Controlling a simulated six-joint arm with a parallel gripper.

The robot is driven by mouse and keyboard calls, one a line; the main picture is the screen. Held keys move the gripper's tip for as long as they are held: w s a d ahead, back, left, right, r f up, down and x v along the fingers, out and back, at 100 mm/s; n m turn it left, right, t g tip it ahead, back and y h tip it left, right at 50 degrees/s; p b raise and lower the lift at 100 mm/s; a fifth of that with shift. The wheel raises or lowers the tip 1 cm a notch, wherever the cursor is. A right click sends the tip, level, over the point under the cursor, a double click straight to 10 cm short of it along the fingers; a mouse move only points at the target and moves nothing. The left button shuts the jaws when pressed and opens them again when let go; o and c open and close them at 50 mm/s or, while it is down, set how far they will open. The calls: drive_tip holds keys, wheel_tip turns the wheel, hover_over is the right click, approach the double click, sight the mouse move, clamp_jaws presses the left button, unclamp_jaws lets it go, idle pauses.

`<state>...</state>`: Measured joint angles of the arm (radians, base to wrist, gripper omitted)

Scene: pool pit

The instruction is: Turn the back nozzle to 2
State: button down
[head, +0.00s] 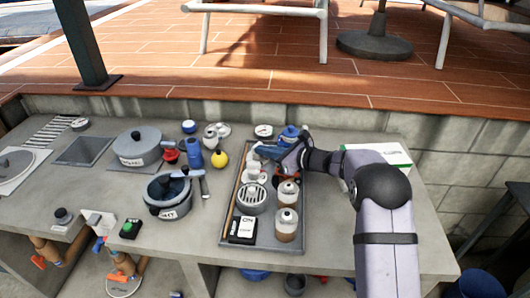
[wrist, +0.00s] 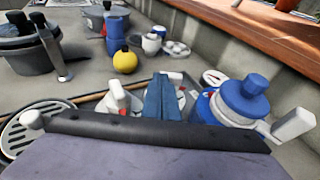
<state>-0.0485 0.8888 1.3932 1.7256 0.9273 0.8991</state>
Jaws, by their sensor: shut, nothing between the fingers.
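My gripper (head: 262,152) reaches over the back part of a grey tray (head: 228,235). Its blue fingers show together in the wrist view (wrist: 163,97), shut and empty. A white fitting with a red mark (wrist: 118,98) stands just left of the fingers, and another pale part (wrist: 173,77) shows partly behind them. Pale fittings (head: 252,174) also show in the head view, below the fingers. A blue-capped fitting with a white handle (wrist: 242,98) stands right of the fingers. I cannot tell which is the back nozzle, nor read any number; the fingers hide part of this area.
A round grate (head: 251,198), two jars (head: 288,193) (head: 286,224) and a black-and-white ON box (head: 243,229) occupy the tray. Left of it are a dark pot (head: 168,195), a yellow ball (head: 219,158) and a blue bottle (head: 194,153). A block wall (head: 345,119) runs behind the counter.

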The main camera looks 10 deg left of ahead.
sight(253, 153)
drive_tip(key=shift+s+a+f+m+t+h+b, duration=0.1)
drive_tip(key=shift+a+m+t+h+b, duration=0.3)
drive_tip(key=shift+b, duration=0.8)
drive_tip(key=shift+s+a+f+m+t+h+b, duration=0.1)
drive_tip(key=shift+m+t+h+b, duration=0.5)
drive_tip(key=shift+b, duration=0.6)
drive_tip(key=b, duration=0.2)
drive_tip(key=m+t+b, duration=0.1)
drive_tip(key=shift+s+a+f+h+b, duration=0.15)
drive_tip(key=shift+a+h+b, duration=0.05)
drive_tip(key=shift+h+b, duration=0.15)
drive_tip(key=m+t+h+b, duration=0.1)
drive_tip(key=b, duration=0.3)
drive_tip(key=a+m+t+h+b, duration=0.1)
drive_tip(key=b, duration=0.4)
drive_tip(key=m+h+b, duration=0.2)
drive_tip(key=b, duration=0.2)
drive_tip(key=shift+s+a+f+t+b, duration=0.15)
drive_tip(key=shift+a+f+t+b, duration=0.05)
drive_tip(key=shift+a+t+b, duration=0.2)
drive_tip(key=h+b, duration=0.1)
drive_tip(key=b, duration=0.1)
drive_tip(key=m+h+b, duration=0.1)
drive_tip(key=shift+a+r+m+t+b, duration=0.25)
drive_tip(key=shift+m+t+b, duration=0.05)
drive_tip(key=shift+b, duration=0.1)
drive_tip(key=shift+a+r, duration=0.15)
drive_tip(key=shift+r, duration=0.1)
drive_tip(key=shift+a+p, duration=0.4)
drive_tip(key=shift+p, duration=0.1)
